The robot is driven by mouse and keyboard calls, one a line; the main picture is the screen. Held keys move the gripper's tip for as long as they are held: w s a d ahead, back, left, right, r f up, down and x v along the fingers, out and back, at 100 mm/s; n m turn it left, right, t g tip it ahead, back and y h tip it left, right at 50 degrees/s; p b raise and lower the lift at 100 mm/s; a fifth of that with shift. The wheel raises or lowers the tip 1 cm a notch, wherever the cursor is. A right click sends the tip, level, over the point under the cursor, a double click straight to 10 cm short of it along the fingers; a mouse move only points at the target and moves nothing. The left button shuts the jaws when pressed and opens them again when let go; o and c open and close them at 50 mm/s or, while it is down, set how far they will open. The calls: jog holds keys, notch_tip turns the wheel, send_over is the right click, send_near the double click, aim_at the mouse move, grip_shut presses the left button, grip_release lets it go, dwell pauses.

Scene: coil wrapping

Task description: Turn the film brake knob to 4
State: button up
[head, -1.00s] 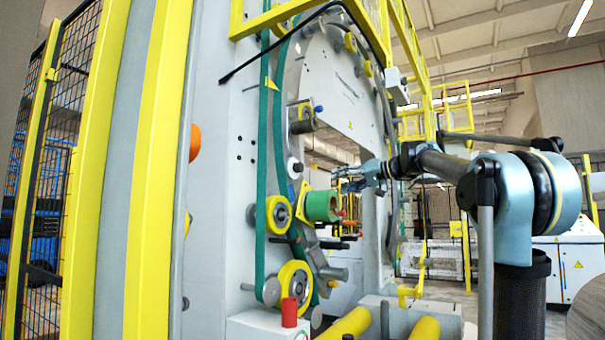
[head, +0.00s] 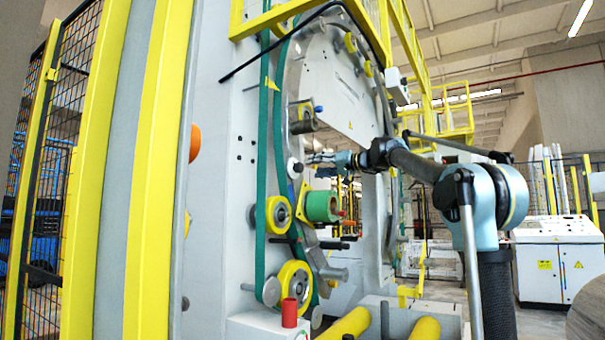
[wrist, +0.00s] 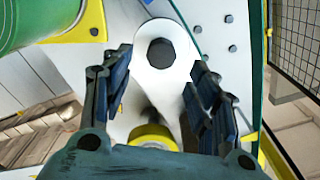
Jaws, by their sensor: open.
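A white round part with a dark hexagonal centre (wrist: 160,53) lies ahead of my gripper in the wrist view, between the fingertips. It looks like the knob, but I see no numbers or pointer on it. In the head view it appears to be the small white part with a dark centre (head: 292,169) on the machine face. My gripper (wrist: 161,72) is open, a finger on each side of the white part, with nothing held. In the head view my gripper (head: 310,159) is just right of it. I cannot tell whether the fingers touch it.
A green roll (head: 321,206) on a yellow plate sits just below my gripper; its side fills the upper left of the wrist view (wrist: 40,22). A yellow-rimmed roller (head: 278,214) and green belt (head: 262,150) are left. A blue-tipped part (head: 318,109) is above.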

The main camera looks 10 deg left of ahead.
aim_at(302, 168)
jog(key=x, duration=0.7)
jog(key=shift+w+a, duration=0.1)
jog(key=shift+a, duration=0.2)
jog(key=shift+c, duration=0.5)
jog(key=c, duration=1)
